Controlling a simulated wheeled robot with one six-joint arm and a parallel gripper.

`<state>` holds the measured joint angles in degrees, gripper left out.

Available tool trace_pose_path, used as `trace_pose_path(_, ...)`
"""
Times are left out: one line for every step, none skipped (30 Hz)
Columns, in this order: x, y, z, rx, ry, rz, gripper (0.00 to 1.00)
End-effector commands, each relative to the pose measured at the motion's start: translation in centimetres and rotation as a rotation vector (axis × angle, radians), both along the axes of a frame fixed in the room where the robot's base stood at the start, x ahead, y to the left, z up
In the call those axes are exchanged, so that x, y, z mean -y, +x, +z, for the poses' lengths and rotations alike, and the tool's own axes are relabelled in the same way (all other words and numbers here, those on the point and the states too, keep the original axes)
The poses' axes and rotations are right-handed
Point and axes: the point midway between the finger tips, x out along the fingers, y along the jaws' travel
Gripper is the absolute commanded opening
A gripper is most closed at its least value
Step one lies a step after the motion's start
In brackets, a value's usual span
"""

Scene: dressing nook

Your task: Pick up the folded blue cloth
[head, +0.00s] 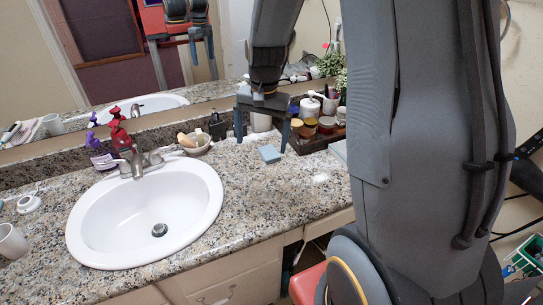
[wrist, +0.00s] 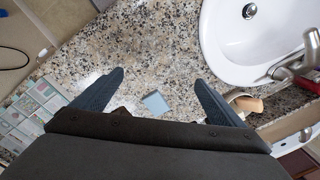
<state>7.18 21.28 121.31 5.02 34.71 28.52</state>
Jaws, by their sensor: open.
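The folded blue cloth (head: 269,153) is a small light-blue square lying flat on the speckled granite counter, right of the sink. In the wrist view the cloth (wrist: 155,103) lies between the two fingers, nearer the gripper body. My gripper (head: 262,128) is above the counter near the cloth, with its fingers pointing down and spread apart. In the wrist view my gripper (wrist: 150,85) is open and empty. The height of the fingertips over the counter is hard to tell.
The white sink (head: 145,213) with its faucet (head: 137,160) is left of the cloth. A small bowl (head: 194,143) stands behind. A dark tray (head: 312,141) of jars is close on the right. The counter (head: 265,210) in front of the cloth is clear. A mirror runs along the back.

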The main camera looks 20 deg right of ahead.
Motion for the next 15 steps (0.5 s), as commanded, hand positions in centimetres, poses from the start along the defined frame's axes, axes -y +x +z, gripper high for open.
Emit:
trace_pose_path(1.4, 2.3, -1.4, -0.016, 0.014, -0.103, 0.92)
trace_pose_path(2.0, 3.5, -2.0, -0.026, 0.024, -0.167, 0.92)
trace_pose_path(3.0, 5.1, -2.8, -0.038, 0.036, -0.253, 0.92)
trace_pose_path(3.7, 6.2, -3.4, -0.048, 0.045, -0.316, 0.92)
trace_pose_path(4.5, 7.3, -4.1, -0.056, 0.053, -0.377, 0.92)
trace_pose_path(5.4, 8.6, -4.9, -0.067, 0.064, -0.455, 0.92)
trace_pose_path(6.1, 9.5, -5.5, -0.076, 0.073, -0.510, 0.92)
trace_pose_path(6.8, 10.3, -6.1, -0.084, 0.079, -0.561, 0.92)
trace_pose_path(7.5, 11.2, -6.8, -0.094, 0.088, -0.623, 0.92)
trace_pose_path(8.1, 11.9, -7.4, -0.101, 0.095, -0.666, 0.92)
trace_pose_path(8.5, 12.4, -7.8, -0.107, 0.100, -0.705, 0.92)
trace_pose_path(9.1, 13.0, -8.3, -0.115, 0.107, -0.749, 0.92)
trace_pose_path(9.4, 13.4, -8.7, -0.120, 0.110, -0.777, 0.92)
trace_pose_path(9.8, 13.8, -9.0, -0.123, 0.113, -0.802, 0.92)
trace_pose_path(10.1, 14.1, -9.3, -0.129, 0.117, -0.829, 0.92)
